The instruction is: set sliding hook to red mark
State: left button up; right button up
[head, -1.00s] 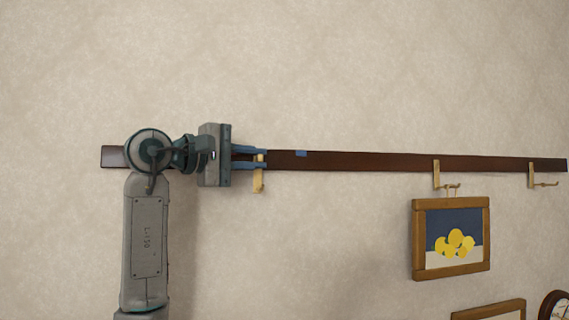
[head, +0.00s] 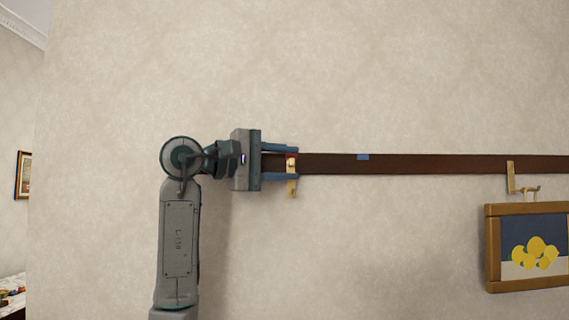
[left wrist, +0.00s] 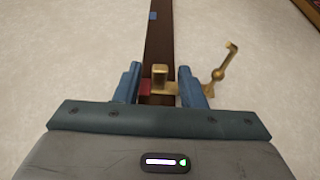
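The brass sliding hook (head: 291,187) sits on a dark wooden wall rail (head: 430,164). It also shows in the left wrist view (left wrist: 160,76), its prong sticking out to the right past a finger. A red mark (left wrist: 145,88) lies on the rail level with the hook's plate; in the head view a bit of red (head: 291,155) shows at the hook's top. A blue mark (head: 363,157) is farther right along the rail. My left gripper (head: 282,163) is open, with one finger above and one below the rail, around the hook. My right gripper is not in view.
Another brass hook (head: 511,178) is on the rail to the right, above a framed lemon picture (head: 538,248). The wall around the rail is otherwise clear. Another room with a small frame (head: 22,175) shows at far left.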

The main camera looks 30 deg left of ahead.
pick_arm(q)
jog(key=b+v, duration=0.4)
jog(key=v, duration=0.6)
jog(key=shift+s+a, duration=0.2)
jog(key=shift+s, duration=0.15)
